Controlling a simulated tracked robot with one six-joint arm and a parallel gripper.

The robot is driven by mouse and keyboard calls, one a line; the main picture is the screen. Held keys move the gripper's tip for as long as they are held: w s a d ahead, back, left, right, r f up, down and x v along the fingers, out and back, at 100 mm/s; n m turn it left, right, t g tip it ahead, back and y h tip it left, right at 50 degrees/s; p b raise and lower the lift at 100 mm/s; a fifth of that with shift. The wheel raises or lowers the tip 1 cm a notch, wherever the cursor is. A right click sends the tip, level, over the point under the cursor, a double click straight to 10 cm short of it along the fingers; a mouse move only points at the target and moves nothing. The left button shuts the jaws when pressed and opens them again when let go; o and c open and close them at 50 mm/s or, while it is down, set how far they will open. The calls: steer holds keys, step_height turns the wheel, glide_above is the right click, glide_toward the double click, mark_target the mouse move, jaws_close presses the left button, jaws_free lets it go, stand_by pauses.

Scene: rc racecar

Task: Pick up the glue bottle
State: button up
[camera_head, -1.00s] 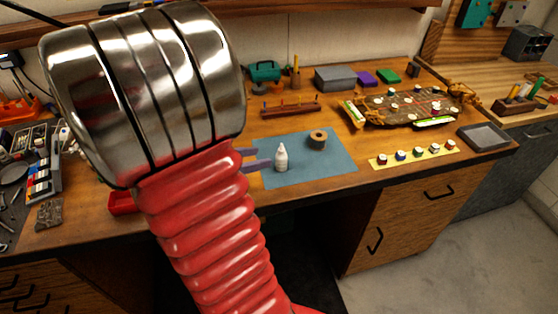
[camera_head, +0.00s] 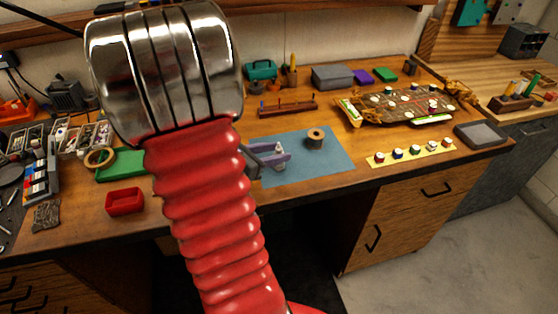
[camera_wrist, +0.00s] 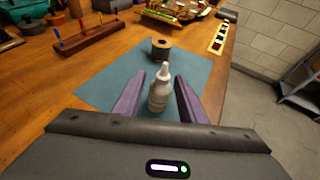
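The white glue bottle (camera_wrist: 159,92) stands upright on the blue mat (camera_wrist: 108,88), between the two purple fingers of my gripper (camera_wrist: 160,92) in the wrist view. My gripper is open, with a finger on each side of the bottle; a small gap seems to show on both sides.
A dark spool (camera_head: 315,138) stands on the mat beyond the bottle. A rack with pegs (camera_head: 287,108) is behind, a yellow strip of small pots (camera_head: 412,152) to the right. A red bin (camera_head: 124,201) sits at the left. The bench's front edge is close to the mat.

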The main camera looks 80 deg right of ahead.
stand_by(0.3)
steer(key=shift+r+x, duration=0.1)
steer(key=shift+x, duration=1.25)
steer(key=shift+r+x, duration=0.15)
steer(key=shift+x, duration=1.15)
steer(key=shift+s, duration=0.2)
steer(key=c, duration=0.8)
steer(key=shift+r, duration=5)
